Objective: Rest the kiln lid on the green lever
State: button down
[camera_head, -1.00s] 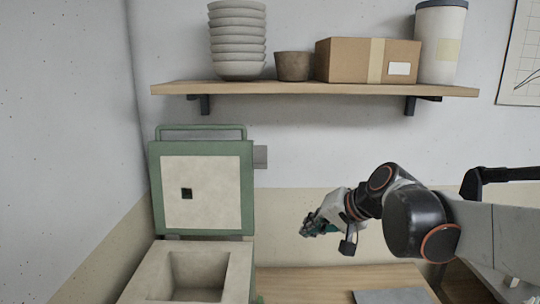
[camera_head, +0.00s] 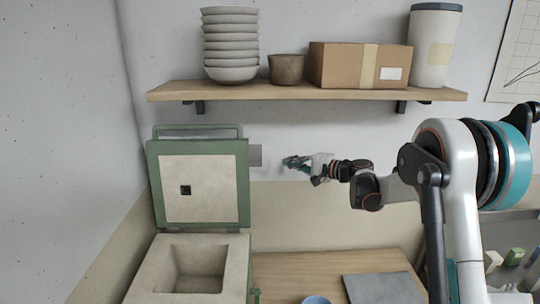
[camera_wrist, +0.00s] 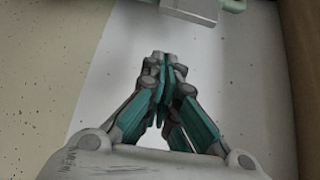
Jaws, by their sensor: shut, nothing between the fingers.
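The kiln lid (camera_head: 203,188) is a green-framed panel with a pale lining and a small dark square hole. It stands upright, open, at the back of the kiln body (camera_head: 242,262), with a green bar handle (camera_head: 198,128) along its top. A small green part (camera_head: 254,295), which may be the lever, shows at the kiln's right side and is mostly cut off. My gripper (camera_head: 286,162) is shut and empty, to the right of the lid and apart from it. In the wrist view its teal fingers (camera_wrist: 162,62) meet at the tips.
A grey block (camera_head: 255,155) juts out beside the lid's upper right edge. A shelf (camera_head: 300,92) with stacked bowls (camera_head: 230,45), a pot (camera_head: 286,69), a cardboard box (camera_head: 340,65) and a canister (camera_head: 433,50) is above. A grey slab (camera_head: 384,289) and blue-rimmed bowl (camera_head: 316,300) are on the table.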

jog(key=x, duration=1)
jog(key=shift+w+d, duration=0.15)
jog(key=shift+d, duration=0.05)
jog(key=shift+a, duration=0.15)
jog(key=s, duration=0.3)
jog(key=shift+s+r, duration=0.35)
jog(key=shift+r, duration=0.05)
